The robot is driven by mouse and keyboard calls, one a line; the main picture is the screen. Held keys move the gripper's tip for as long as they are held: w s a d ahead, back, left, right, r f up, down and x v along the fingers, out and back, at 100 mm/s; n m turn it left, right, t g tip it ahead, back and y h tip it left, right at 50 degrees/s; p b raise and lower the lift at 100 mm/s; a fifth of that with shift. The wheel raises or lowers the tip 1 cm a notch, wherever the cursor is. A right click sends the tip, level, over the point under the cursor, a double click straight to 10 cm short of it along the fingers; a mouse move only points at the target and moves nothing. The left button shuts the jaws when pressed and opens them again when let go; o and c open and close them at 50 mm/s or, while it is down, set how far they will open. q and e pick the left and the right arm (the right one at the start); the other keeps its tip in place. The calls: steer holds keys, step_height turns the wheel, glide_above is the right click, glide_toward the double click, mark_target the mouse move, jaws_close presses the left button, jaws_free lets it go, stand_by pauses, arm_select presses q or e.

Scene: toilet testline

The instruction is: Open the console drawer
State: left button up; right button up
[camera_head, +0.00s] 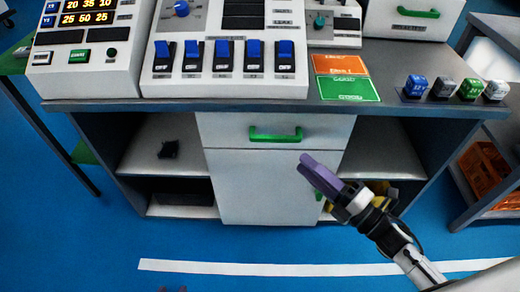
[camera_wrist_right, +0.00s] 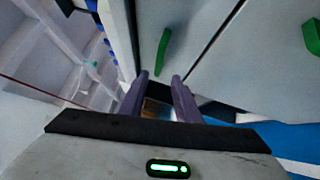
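The console drawer (camera_head: 225,130) is a grey-white front under the countertop, and it looks shut. Its green bar handle (camera_head: 275,133) is in the upper middle of the front; the handle also shows in the right wrist view (camera_wrist_right: 163,52). My right gripper (camera_head: 316,168) has purple fingers and is in front of the cabinet, below and right of the handle. In the right wrist view its fingers (camera_wrist_right: 161,80) are apart with nothing between them, and the handle is beyond their tips. Small tips at the bottom edge of the head view look like my left gripper (camera_head: 172,289); the rest is out of frame.
A cabinet door (camera_head: 250,185) is below the drawer; its green handle (camera_head: 319,196) is partly behind my right gripper. Open shelves flank it, with a small black object (camera_head: 168,149) on the left one. The countertop (camera_head: 250,105) holds control panels and several coloured cubes. Blue floor in front is clear.

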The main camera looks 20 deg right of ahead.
steer(key=r, duration=0.1)
glide_above(279, 144)
steer(key=s+a, duration=0.2)
steer(key=s, duration=0.3)
steer(key=shift+w+d+r, duration=0.1)
steer(key=shift+r, duration=0.1)
steer(key=shift+c, duration=0.2)
jaws_close()
